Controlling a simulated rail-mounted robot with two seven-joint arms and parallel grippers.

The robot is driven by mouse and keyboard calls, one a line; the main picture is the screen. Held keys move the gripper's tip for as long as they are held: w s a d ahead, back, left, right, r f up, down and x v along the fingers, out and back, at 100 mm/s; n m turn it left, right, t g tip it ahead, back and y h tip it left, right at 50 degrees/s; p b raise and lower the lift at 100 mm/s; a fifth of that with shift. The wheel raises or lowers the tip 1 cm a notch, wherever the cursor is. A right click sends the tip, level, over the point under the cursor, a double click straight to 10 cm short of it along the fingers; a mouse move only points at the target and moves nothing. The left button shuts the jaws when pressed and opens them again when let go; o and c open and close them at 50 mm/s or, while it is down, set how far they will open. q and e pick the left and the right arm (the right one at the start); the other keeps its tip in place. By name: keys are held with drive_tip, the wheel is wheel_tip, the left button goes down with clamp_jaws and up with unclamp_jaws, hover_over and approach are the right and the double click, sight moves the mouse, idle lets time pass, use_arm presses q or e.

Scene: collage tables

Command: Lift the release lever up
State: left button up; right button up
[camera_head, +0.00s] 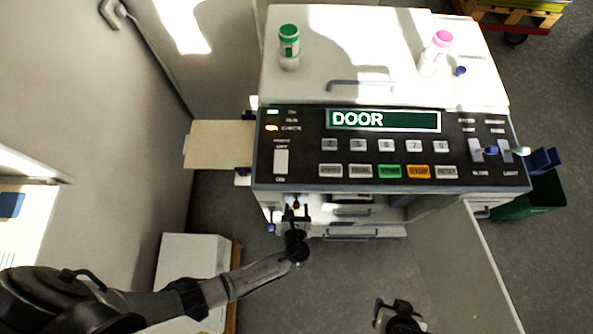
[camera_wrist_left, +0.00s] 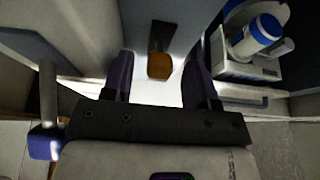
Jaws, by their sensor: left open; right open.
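The release lever (camera_wrist_left: 159,65), a dark stem with an orange end, shows in the left wrist view between the fingertips of my left gripper (camera_wrist_left: 157,80). The fingers are open, one on each side, with gaps to the lever. In the head view my left gripper (camera_head: 295,214) is at the front left of the machine (camera_head: 390,187), just below its control panel; a small orange spot there may be the lever, mostly hidden. My right gripper (camera_head: 398,318) is at the bottom edge of the head view, away from the machine, and looks empty.
The machine's display (camera_head: 385,120) reads DOOR. A door panel (camera_head: 465,265) stands open at right. A side tray (camera_head: 222,143) juts out left. The left wrist view shows a white-and-blue cylinder (camera_wrist_left: 255,38) at right and a blue-ended handle (camera_wrist_left: 45,143) at left.

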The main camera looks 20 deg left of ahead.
use_arm(q)
drive_tip(key=p+v, duration=0.1)
drive_tip(key=v, duration=1)
drive_tip(key=shift+s+d, duration=0.15)
drive_tip(key=shift+s, duration=0.05)
drive_tip(key=shift+r, duration=0.15)
